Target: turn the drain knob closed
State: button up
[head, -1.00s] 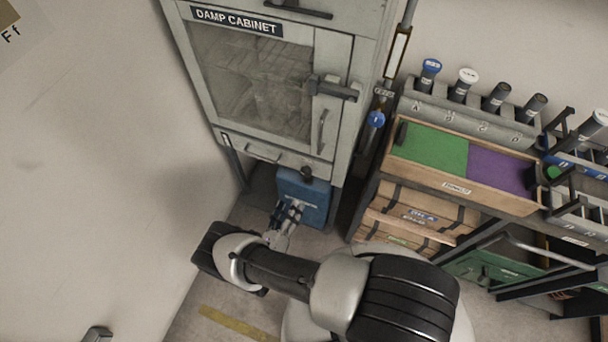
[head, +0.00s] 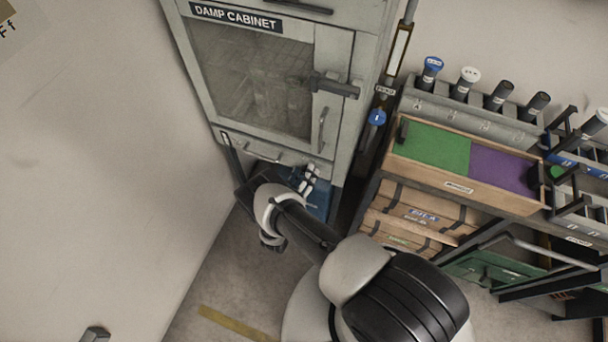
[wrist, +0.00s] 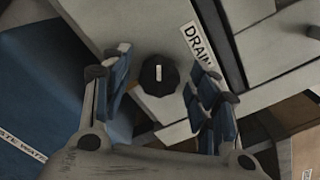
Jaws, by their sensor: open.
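The drain knob (wrist: 159,75) is a round black knob with a pale pointer line, on the grey lower front of the damp cabinet (head: 339,130), just left of a "DRAIN" label (wrist: 199,45) in the wrist view. The pointer line stands close to upright in that view. My gripper (wrist: 163,87) is open, its blue-padded fingers apart on the left and right of the knob, with no clear contact visible. In the head view my gripper (head: 306,180) is under the cabinet's lower front, and the knob is hidden there.
A blue waste container (head: 318,201) stands below the cabinet and shows at the left of the wrist view (wrist: 40,95). A shelf with a green and purple tray (head: 458,186) and wooden crates is to the right. Bare wall is at the left.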

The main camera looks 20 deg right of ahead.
jog(key=c, duration=1.1)
jog(key=shift+o, duration=0.2)
jog(key=shift+m, duration=0.3)
jog(key=m+b, duration=0.4)
jog(key=m, duration=0.7)
jog(key=shift+m, duration=0.3)
jog(key=o, duration=1.1)
jog(key=shift+c, duration=0.2)
